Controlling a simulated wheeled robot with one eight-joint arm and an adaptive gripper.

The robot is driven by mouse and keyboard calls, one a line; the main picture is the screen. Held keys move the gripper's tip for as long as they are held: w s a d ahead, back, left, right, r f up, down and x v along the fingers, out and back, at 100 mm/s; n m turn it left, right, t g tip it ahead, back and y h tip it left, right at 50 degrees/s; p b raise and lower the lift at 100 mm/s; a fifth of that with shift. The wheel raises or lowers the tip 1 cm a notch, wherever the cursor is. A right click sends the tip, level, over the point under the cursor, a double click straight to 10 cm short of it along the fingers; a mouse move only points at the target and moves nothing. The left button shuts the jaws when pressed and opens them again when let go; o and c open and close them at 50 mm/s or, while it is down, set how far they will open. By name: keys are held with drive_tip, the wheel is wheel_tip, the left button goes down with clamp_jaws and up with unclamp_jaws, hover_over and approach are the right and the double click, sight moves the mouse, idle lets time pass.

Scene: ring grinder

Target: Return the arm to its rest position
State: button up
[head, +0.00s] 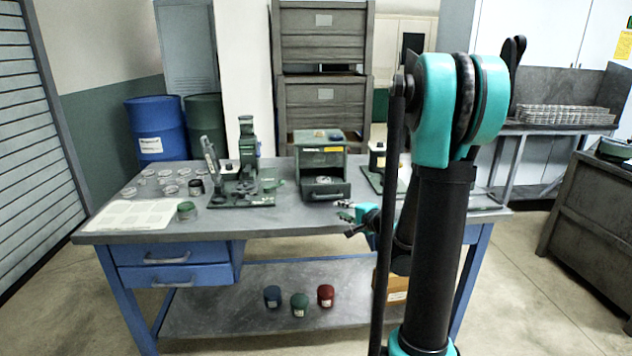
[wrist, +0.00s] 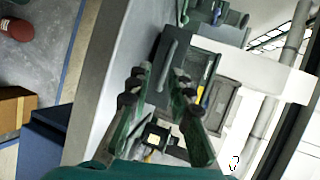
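My arm (head: 432,255) stands folded upright at the right of the head view, with its elbow high. My gripper (head: 346,217) shows small beside the arm, in front of the workbench's right half, with its fingers pointing left. In the wrist view my gripper (wrist: 161,73) has its two fingertips apart, with nothing between them. The arm hides part of the bench's right end.
The workbench (head: 300,219) holds a green drawer box (head: 320,160), a green grinder-like device (head: 247,160), a white sheet (head: 132,215) and several clear dishes. Coloured jars (head: 299,304) stand on the lower shelf. Floor at the right (head: 530,300) is clear.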

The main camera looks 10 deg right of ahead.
drive_tip(key=s+a+f+n+g+h, duration=0.1)
drive_tip(key=s+a+f+n+g, duration=0.2)
drive_tip(key=s, duration=0.5)
drive_tip(key=s+a+f+n+g+h, duration=0.1)
drive_tip(key=s+a+f+n+g, duration=0.15)
drive_tip(key=s+f+n, duration=0.4)
drive_tip(key=s+d+f+n+g+h, duration=0.1)
drive_tip(key=s+d+g+h, duration=0.1)
drive_tip(key=s, duration=0.5)
drive_tip(key=s+d+f+n+g+h, duration=0.1)
drive_tip(key=s+d+n+g+h, duration=0.1)
drive_tip(key=s+d, duration=0.3)
drive_tip(key=s, duration=0.2)
drive_tip(key=shift+s, duration=0.35)
